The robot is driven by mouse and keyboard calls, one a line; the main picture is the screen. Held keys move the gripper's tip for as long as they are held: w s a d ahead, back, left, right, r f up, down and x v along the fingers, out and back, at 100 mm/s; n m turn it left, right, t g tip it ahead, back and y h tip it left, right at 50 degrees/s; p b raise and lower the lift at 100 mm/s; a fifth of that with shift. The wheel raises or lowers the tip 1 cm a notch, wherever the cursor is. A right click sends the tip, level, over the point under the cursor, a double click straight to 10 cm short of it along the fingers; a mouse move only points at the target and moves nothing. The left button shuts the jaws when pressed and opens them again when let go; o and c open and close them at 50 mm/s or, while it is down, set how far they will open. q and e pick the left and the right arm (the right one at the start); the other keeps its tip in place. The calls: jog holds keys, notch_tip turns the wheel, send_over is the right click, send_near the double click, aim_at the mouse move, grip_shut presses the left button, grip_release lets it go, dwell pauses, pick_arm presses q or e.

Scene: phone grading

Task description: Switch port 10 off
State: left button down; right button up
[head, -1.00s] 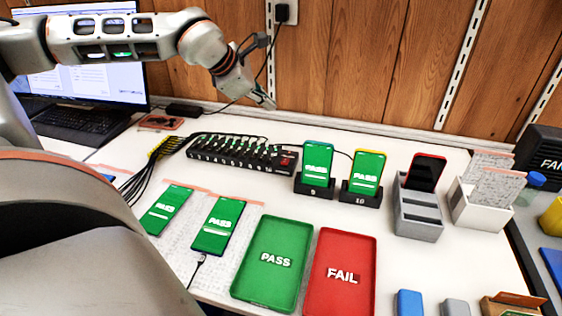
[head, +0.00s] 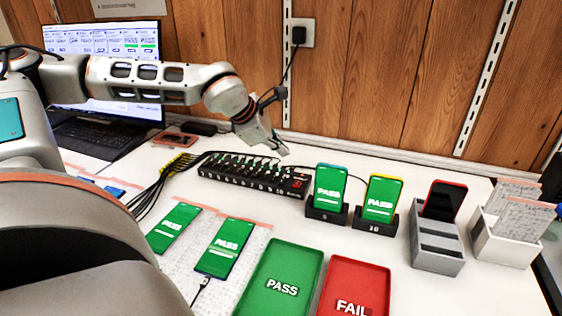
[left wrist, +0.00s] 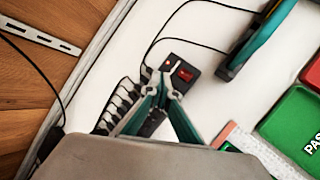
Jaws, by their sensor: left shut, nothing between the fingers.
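The black port hub (head: 238,174) lies on the white table, with numbered ports, cables and small green lights along it. Its right end has a red switch (head: 297,196), which also shows in the left wrist view (left wrist: 185,74). My left gripper (head: 282,151) is shut and empty, above and behind the hub's right end in the head view. In the left wrist view the closed fingertips (left wrist: 165,86) overlap the hub near the red switch; contact cannot be told. The dock marked 10 (head: 374,238) holds a yellow-edged phone (head: 382,198) showing PASS. My right gripper is not in view.
A dock with another PASS phone (head: 329,188) stands just right of the hub. Cables (head: 150,188) run off the hub's left end. A green PASS tray (head: 262,305), a red FAIL tray (head: 340,292) and a grey rack (head: 437,247) are nearby.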

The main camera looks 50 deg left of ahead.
aim_at(280, 182)
pick_arm(q)
jog(key=shift+s+d+f, duration=0.1)
jog(key=shift+s+f, duration=0.1)
jog(key=shift+f, duration=1.35)
jog(key=shift+s+d+f, duration=0.1)
jog(key=shift+s+f, duration=0.05)
jog(key=shift+f, duration=1.35)
jog(key=shift+f, duration=0.2)
jog(key=shift+f, duration=0.2)
jog(key=shift+s+f, duration=0.1)
jog(key=shift+f, duration=0.25)
jog(key=shift+r, duration=0.15)
jog(key=shift+r, duration=0.65)
jog(key=shift+w+a+r, duration=0.1)
jog(key=shift+w+r, duration=0.1)
jog(key=shift+r, duration=1.05)
jog(key=shift+w+a+r, duration=0.1)
jog(key=shift+w+r, duration=0.1)
jog(key=shift+r, duration=1)
